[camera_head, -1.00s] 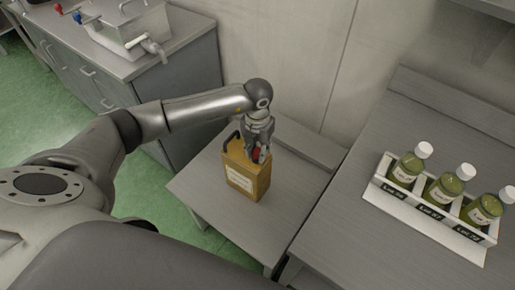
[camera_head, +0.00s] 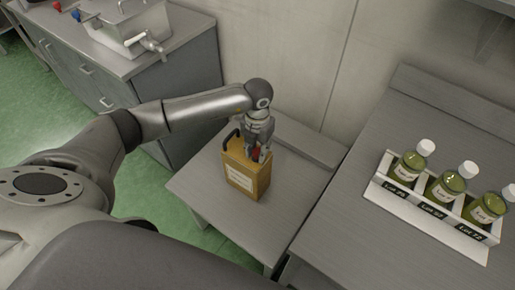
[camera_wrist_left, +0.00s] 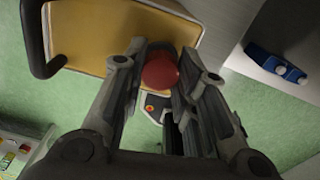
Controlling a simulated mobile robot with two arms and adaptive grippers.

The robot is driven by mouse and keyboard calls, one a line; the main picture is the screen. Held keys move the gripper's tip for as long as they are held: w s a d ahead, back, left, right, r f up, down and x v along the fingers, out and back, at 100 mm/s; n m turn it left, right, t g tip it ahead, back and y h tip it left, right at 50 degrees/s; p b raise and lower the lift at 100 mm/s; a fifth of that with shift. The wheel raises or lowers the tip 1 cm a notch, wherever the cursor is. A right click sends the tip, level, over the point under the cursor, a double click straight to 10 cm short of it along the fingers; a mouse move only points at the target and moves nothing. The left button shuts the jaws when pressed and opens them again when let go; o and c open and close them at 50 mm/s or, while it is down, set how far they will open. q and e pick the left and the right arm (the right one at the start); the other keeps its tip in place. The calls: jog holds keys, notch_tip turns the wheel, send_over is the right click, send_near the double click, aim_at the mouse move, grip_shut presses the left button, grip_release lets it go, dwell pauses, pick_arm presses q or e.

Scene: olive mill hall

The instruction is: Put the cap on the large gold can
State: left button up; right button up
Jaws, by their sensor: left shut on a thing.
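The large gold can (camera_head: 244,181) stands upright on a small grey table. It has a white label on its front and a dark handle (camera_head: 231,138) on top. In the left wrist view the can's top (camera_wrist_left: 85,38) fills the upper left, with the handle at its left side. My left gripper (camera_head: 259,151) points down at the can's top. It is shut on a red cap (camera_wrist_left: 160,71), which is over the can's edge in the wrist view. The fingers hide where the cap meets the can, so I cannot tell whether they touch. My right gripper is not in view.
A white rack (camera_head: 430,220) with three green bottles stands on the grey bench (camera_head: 370,135) at right. The small table (camera_head: 285,195) has free room around the can. A grey cabinet (camera_head: 175,85) with a metal tank stands behind at left.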

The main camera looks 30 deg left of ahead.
pick_arm(q)
jog(key=shift+f, duration=0.2)
dwell(0.6)
jog(key=o, duration=0.9)
jog(key=shift+o, duration=0.2)
jog(key=shift+c, duration=1)
